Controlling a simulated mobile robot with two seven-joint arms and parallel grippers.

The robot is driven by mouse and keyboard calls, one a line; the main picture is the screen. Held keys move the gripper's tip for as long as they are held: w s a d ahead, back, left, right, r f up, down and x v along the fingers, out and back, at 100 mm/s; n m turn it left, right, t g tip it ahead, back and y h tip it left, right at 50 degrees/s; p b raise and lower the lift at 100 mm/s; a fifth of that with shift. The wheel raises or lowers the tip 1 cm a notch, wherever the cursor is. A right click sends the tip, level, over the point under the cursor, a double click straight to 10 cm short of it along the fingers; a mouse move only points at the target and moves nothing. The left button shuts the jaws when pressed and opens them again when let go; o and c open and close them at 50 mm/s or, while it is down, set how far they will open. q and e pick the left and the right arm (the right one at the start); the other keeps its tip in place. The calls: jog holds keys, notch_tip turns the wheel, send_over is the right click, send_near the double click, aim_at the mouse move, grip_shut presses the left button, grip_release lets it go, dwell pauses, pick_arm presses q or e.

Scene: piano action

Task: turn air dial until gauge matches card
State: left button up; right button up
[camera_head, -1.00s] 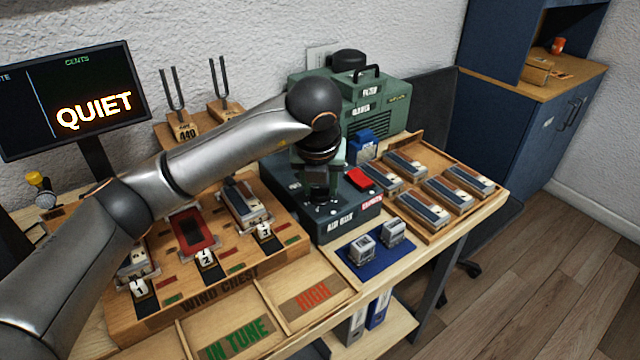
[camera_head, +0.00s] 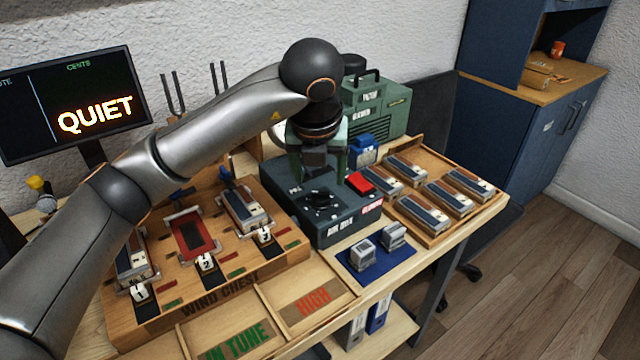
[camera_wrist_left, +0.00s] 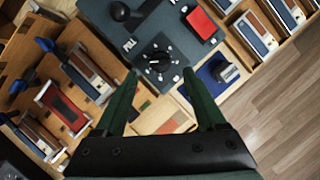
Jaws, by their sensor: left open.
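The air box (camera_head: 340,228) is a dark box on the bench with a black air dial (camera_head: 322,202) on its top. The dial also shows in the left wrist view (camera_wrist_left: 160,62), surrounded by small pale marks. My left gripper (camera_head: 318,176) is open and empty above the dial, apart from it. In the left wrist view its two green fingers (camera_wrist_left: 157,78) point toward the dial, one on each side of it in the picture. I cannot make out a gauge reading or a matching card; my arm and gripper cover part of the box. My right gripper is not in view.
A red block-like part (camera_head: 359,182) sits on the box's right side. The wind chest (camera_head: 180,300) with several reed blocks is to the left. A blue mat (camera_head: 376,272) with two small grey pieces lies in front. A wooden tray (camera_head: 436,238) stands right. The screen (camera_head: 75,105) reads QUIET.

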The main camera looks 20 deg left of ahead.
pick_arm(q)
jog(key=v, duration=0.6)
jog(key=shift+s+r+p, duration=0.2)
jog(key=shift+p, duration=0.2)
